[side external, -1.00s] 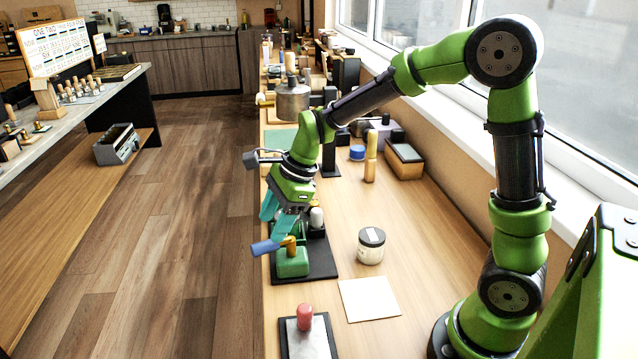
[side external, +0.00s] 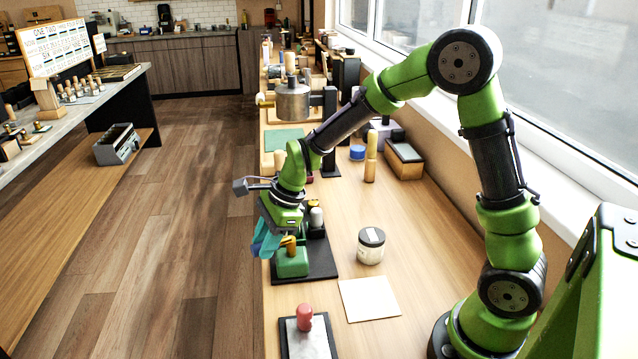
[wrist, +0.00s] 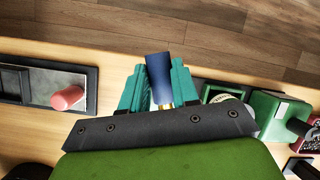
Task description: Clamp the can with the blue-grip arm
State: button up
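The blue-grip arm is a lever with a blue grip (wrist: 158,68) and a yellow shank (side external: 288,241), beside a green block (side external: 292,263) on a black base (side external: 325,262). My gripper (wrist: 157,90) has teal fingers on both sides of the blue grip in the wrist view. They look close to its sides, but I cannot tell whether they press on it. In the side view the fingers partly hide the grip. A pale round-topped piece (side external: 316,216) stands on the base behind the block; I cannot tell whether it is the can.
A pale jar with a dark lid (side external: 371,248) stands right of the base. A white sheet (side external: 369,299) lies nearer the camera. A plate with a red knob (side external: 304,318) sits at the front. A wooden peg (side external: 370,160) and a box (side external: 404,162) stand farther back.

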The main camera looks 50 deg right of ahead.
grip_shut()
jog(key=shift+s+d+n+g+y, duration=0.1)
jog(key=shift+s+n+g+y, duration=0.15)
jog(key=shift+s+n+g, duration=0.95)
jog(key=shift+s+a+n+g+y, duration=0.1)
jog(key=shift+s+n+g+y, duration=0.2)
jog(key=shift+n, duration=1.85)
jog(key=shift+s+d+n+g+y, duration=0.15)
jog(key=shift+s+n+g, duration=0.55)
jog(key=shift+n, duration=0.95)
jog(key=shift+s, duration=0.2)
jog(key=o, duration=0.9)
grip_release()
jog(key=shift+c, duration=0.2)
jog(key=s+v, duration=0.1)
jog(key=v, duration=1.5)
jog(key=shift+w+r, duration=0.2)
jog(key=shift+r, duration=0.25)
jog(key=shift+d, duration=0.15)
